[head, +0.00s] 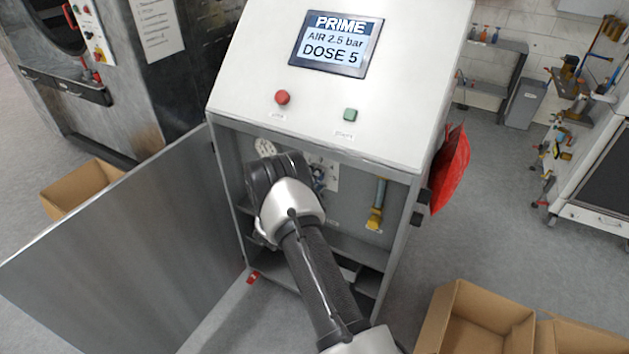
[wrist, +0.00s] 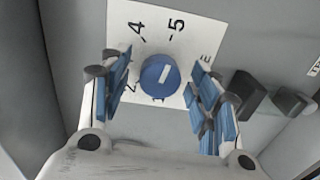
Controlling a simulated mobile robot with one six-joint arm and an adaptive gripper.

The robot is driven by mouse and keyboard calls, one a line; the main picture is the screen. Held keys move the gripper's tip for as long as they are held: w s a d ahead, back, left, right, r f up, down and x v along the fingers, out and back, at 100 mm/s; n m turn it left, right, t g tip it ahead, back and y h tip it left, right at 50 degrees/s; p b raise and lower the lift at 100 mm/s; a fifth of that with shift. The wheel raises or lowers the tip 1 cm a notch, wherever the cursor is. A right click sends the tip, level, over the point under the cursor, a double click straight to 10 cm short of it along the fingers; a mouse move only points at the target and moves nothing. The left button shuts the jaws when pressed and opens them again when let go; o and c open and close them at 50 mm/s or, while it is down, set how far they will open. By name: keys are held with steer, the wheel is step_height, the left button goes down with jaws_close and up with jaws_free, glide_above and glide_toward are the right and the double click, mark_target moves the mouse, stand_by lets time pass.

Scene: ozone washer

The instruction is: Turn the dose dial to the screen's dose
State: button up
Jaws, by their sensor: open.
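The screen (head: 336,43) on the cabinet reads PRIME, AIR 2.5 bar, DOSE 5. The dose dial is a round blue knob (wrist: 160,77) with a short white mark, on a white plate (wrist: 122,17) with printed numbers including 2, 4 and 5. The mark slants toward the upper right, roughly on the side of the 5; its exact setting is hard to tell. My gripper (wrist: 160,70) is open, one finger left and one right of the knob, with gaps on both sides. In the head view, my gripper (head: 272,172) reaches into the cabinet and hides the knob.
The cabinet door (head: 130,255) stands open on the left. A red button (head: 282,97) and a green button (head: 350,114) are above the opening. A yellow-handled valve (head: 375,215) is inside at right. Dark fittings (wrist: 255,95) stick out right of my right finger.

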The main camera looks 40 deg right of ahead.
steer(key=v, duration=1.2)
stand_by(0.3)
